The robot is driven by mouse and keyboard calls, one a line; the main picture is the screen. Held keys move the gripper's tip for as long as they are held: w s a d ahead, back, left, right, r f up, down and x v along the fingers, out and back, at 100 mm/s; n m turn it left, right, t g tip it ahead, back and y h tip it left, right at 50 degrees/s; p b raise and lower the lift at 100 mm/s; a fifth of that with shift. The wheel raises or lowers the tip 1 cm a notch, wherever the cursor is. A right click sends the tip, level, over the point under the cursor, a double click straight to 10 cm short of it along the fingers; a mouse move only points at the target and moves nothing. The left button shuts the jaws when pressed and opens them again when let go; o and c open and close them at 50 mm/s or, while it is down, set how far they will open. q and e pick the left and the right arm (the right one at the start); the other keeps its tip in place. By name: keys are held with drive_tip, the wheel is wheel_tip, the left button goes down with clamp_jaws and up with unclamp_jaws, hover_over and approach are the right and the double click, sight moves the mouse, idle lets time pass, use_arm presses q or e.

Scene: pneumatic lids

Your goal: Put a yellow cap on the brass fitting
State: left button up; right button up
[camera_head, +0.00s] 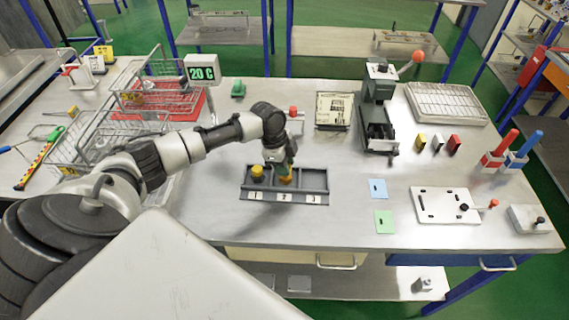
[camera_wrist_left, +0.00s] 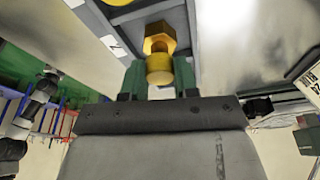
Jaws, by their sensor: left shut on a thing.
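My left gripper (camera_head: 284,173) points down over the middle compartment of the dark tray (camera_head: 326,191). In the left wrist view its green fingers (camera_wrist_left: 160,78) are closed on the brass fitting (camera_wrist_left: 159,44), gold-coloured with a hexagonal part and a rounded part with a pale end. The fitting also shows under the fingers in the head view (camera_head: 286,180). I cannot tell whether it touches the tray floor. A yellow cap (camera_head: 257,171) sits in the left compartment, marked 1, just left of the gripper. My right gripper is not in view.
A green machine (camera_head: 374,110) stands behind the tray to the right. Wire baskets (camera_head: 85,140) and a scale display reading 20 G (camera_head: 202,73) are to the left. Blue (camera_head: 378,188) and green (camera_head: 384,222) cards lie to the right. The table's front edge is close to the tray.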

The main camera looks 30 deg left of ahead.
use_arm(q)
drive_tip(key=shift+f+b, duration=0.5)
drive_tip(key=shift+f, duration=0.35)
idle(0.3)
drive_tip(key=o, duration=1.3)
drive_tip(key=shift+o, duration=0.2)
drive_tip(key=shift+r, duration=0.1)
wheel_tip(320, 180, up, 7)
drive_tip(key=p, duration=0.6)
drive_tip(key=shift+p, duration=0.35)
